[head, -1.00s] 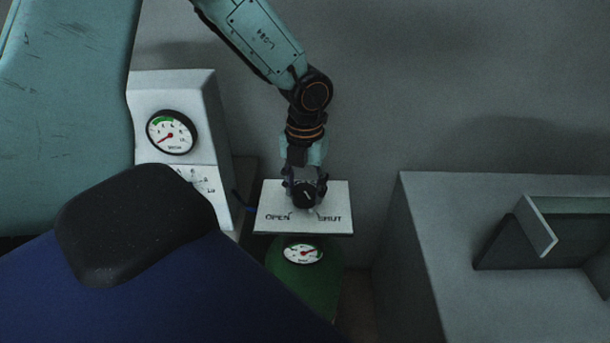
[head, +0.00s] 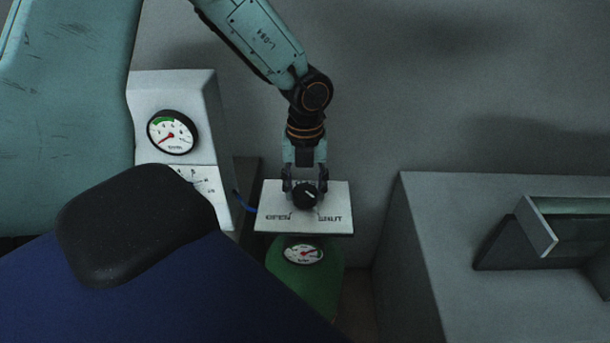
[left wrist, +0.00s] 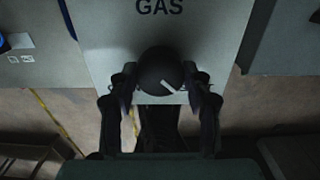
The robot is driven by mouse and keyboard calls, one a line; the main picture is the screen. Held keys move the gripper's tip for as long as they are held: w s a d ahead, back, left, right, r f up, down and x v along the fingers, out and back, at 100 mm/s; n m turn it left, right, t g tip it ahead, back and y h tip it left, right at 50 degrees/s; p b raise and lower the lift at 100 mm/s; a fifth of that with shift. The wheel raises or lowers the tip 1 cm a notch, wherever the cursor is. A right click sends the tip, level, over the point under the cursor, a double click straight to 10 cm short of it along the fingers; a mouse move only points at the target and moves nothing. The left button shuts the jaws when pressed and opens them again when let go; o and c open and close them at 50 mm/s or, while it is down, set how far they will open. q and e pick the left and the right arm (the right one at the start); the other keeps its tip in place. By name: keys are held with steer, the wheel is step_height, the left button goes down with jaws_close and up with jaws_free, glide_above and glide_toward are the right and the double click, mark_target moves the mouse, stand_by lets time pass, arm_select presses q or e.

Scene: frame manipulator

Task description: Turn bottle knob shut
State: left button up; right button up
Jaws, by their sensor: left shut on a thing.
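The black round knob (head: 304,195) stands on a white plate (head: 335,197) lettered OPEN on the left and SHUT on the right. The white line on the knob slants down to the right in the head view. My left gripper (head: 304,188) is shut on the knob, one finger on each side. In the left wrist view the knob (left wrist: 161,68) sits between the fingertips, its white mark at the lower right. The green bottle (head: 320,270) with a small round gauge (head: 303,254) is below the plate. My right gripper is not in view.
A white housing with a large dial (head: 172,133) stands left of the plate. A dark padded headrest (head: 135,225) and blue surface (head: 150,290) fill the lower left. A grey cabinet (head: 420,260) with a tray-like holder (head: 538,228) stands at the right.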

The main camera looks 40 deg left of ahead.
mark_target(305, 191)
arm_select(q)
steer(key=shift+w+r, duration=0.1)
steer(key=shift+w, duration=0.05)
steer(key=o, duration=1.2)
steer(key=shift+c, duration=0.2)
steer(key=shift+r, duration=0.25)
step_height(305, 191, up, 11)
steer(key=shift+r, duration=0.2)
